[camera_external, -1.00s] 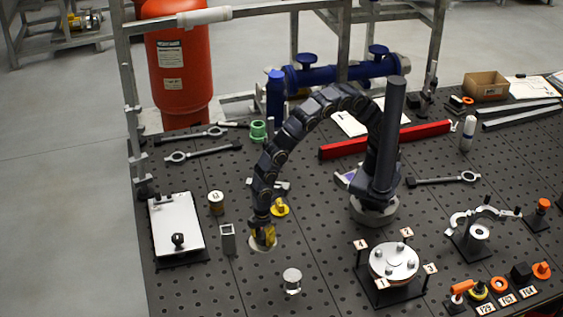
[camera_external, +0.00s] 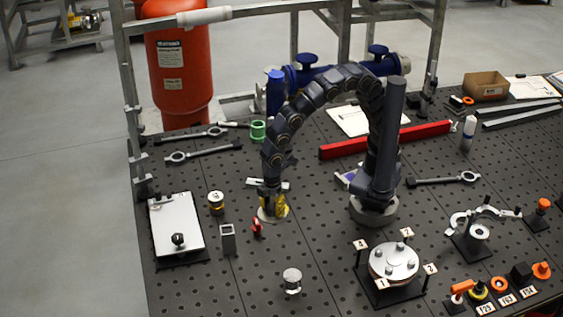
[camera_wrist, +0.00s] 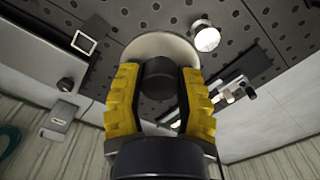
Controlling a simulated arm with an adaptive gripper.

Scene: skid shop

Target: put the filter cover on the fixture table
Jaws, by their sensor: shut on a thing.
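The filter cover appears to be the pale round disc with a dark central knob; its rim (camera_wrist: 150,42) shows in the wrist view. In the external view its pale edge (camera_external: 268,218) shows below my gripper (camera_external: 272,204). My gripper's yellow fingers (camera_wrist: 160,88) are shut on the knob from both sides. The fixture table (camera_external: 320,255) is the dark perforated top, with its holes also in the wrist view (camera_wrist: 255,30). The disc is over the table; I cannot tell the gap beneath it.
A small red part (camera_external: 257,227) is close to the disc. A square tube block (camera_external: 227,238), a small jar (camera_external: 216,203) and a white plate (camera_external: 176,225) stand left. A silver-topped cylinder (camera_external: 292,279) stands in front, a bolted flange (camera_external: 394,262) at right. Bare table lies between them.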

